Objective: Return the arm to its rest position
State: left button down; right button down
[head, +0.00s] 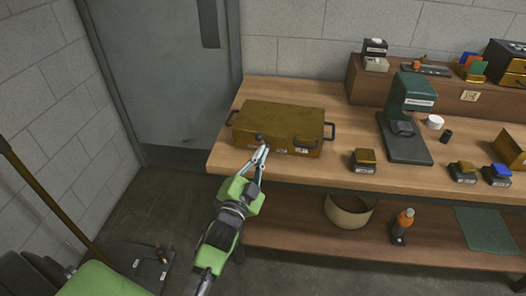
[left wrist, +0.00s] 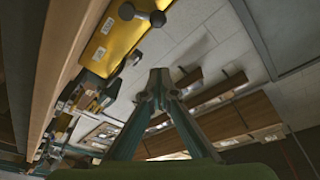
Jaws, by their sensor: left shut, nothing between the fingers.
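My left arm reaches in from the bottom of the head view. Its green gripper (head: 262,149) is shut and empty, with the fingertips just in front of the bench's front-left part, near the brass-coloured box (head: 280,115). In the left wrist view the two fingers (left wrist: 160,80) meet at their tips with nothing between them. The box, with a dark ball-ended knob, shows at the upper left there (left wrist: 112,40), apart from the fingers. I cannot tell from the head view whether the fingertips touch the box front. My right gripper is in neither view.
The wooden workbench (head: 225,155) has a lower shelf holding a round band (head: 348,212) and an orange bottle (head: 403,222). A green-and-black stand (head: 408,125) and small labelled blocks (head: 364,160) are to the right. A grey door (head: 165,75) is behind left. Floor left of the bench is partly clear.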

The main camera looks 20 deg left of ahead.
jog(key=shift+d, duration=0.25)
